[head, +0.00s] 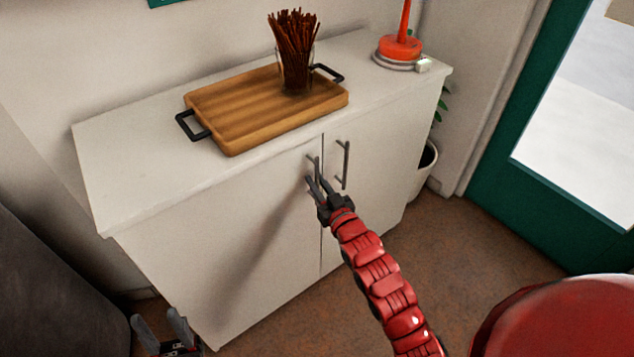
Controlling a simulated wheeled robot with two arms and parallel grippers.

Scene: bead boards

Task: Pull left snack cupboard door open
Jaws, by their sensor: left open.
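The white snack cupboard has two closed doors, the left door (240,230) and the right door (375,190), with a narrow seam between them. The left door's grey bar handle (314,162) shows only at its upper part; its lower part is hidden by or merges with my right gripper (312,182). The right gripper's fingers are at this handle, but I cannot tell whether they are closed on it. The right door's handle (346,163) is free. My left gripper (163,328) is open and empty at the lower left, away from the doors.
A wooden tray (225,112) with black handles stands on the cupboard top, holding a glass of brown sticks (295,55). A red object (400,47) stands at the top's right end. A potted plant (427,165) is beside the cupboard. Brown floor (460,245) lies open in front.

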